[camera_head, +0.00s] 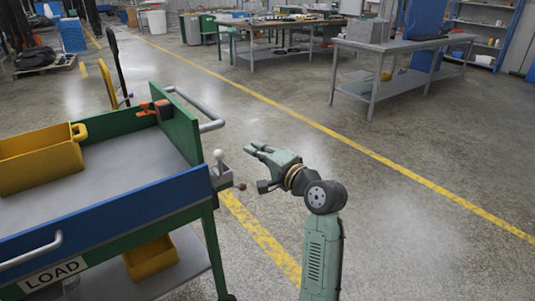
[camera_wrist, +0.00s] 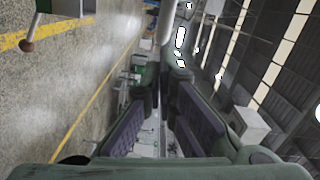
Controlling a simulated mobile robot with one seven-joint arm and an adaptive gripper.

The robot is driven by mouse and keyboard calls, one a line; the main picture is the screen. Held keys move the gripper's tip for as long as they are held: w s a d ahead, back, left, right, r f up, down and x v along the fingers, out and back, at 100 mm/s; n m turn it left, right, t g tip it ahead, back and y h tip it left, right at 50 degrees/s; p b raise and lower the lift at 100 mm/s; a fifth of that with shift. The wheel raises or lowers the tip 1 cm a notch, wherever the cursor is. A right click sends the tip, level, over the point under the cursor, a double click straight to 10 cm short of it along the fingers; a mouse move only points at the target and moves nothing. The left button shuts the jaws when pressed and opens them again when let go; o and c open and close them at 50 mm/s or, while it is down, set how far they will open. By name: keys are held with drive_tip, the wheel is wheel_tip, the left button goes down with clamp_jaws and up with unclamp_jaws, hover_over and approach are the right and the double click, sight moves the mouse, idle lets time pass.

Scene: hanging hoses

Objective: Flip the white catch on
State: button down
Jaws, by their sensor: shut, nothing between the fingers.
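The white catch (camera_head: 218,156) is a small white-tipped lever, standing upright on a grey box (camera_head: 222,177) at the cart's right corner. A second lever with a red-brown ball (camera_head: 241,186) sticks out from the same box; that ball also shows in the wrist view (camera_wrist: 28,46) at the upper left. My gripper (camera_head: 251,147) is shut and empty, just right of the white catch in the head view and apart from it. My gripper's fingers fill the middle of the wrist view (camera_wrist: 163,80).
The green and blue cart (camera_head: 110,215) holds a yellow bin (camera_head: 40,160) and an orange clamp-like tool (camera_head: 155,108). A grey handle bar (camera_head: 198,107) juts from its far end. Workbenches (camera_head: 400,45) stand farther back. The floor right of the cart is clear.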

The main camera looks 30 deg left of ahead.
drive_tip(key=shift+s+a+f+p, duration=0.2)
drive_tip(key=shift+s+a+p, duration=0.15)
drive_tip(key=shift+s+a, duration=0.5)
drive_tip(key=shift+s+a+f+p, duration=0.2)
drive_tip(key=shift+s+a+p, duration=0.25)
drive_tip(key=shift+a, duration=0.6)
